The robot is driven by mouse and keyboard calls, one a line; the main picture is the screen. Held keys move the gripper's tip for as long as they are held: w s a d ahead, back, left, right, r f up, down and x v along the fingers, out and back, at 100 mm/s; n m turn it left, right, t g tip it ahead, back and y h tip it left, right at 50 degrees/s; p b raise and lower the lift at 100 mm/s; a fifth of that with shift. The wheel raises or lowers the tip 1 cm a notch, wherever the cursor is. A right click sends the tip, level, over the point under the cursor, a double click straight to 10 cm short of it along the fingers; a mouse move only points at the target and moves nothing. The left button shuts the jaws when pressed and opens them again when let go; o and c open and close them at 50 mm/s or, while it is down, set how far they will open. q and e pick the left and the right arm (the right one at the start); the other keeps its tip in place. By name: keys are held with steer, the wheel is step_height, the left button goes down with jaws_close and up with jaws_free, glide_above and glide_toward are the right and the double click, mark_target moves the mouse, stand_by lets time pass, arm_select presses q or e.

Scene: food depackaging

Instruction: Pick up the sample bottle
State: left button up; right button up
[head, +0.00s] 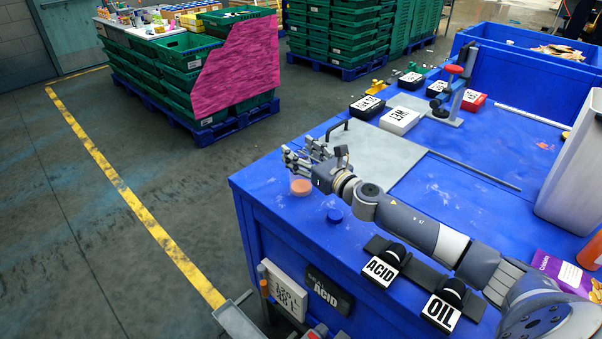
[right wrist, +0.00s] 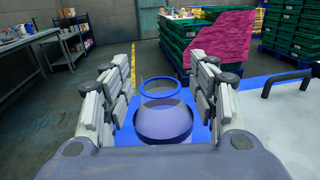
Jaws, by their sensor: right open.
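The sample bottle (head: 301,186) is a small clear container with orange contents, standing on the blue work table near its left corner. In the right wrist view, a see-through bottle shape (right wrist: 163,120) with a blue ring shows between my fingers. My right gripper (head: 295,158) is open, its fingers spread to either side of the bottle. In the right wrist view the open fingers (right wrist: 158,88) show a gap on both sides of it. I cannot tell whether any finger touches it. My left gripper is out of view.
A grey metal plate (head: 385,158) with a black handle lies behind my right arm. A white bin (head: 575,175) stands at right.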

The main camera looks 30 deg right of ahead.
jaws_close()
steer(key=shift+r, duration=0.2)
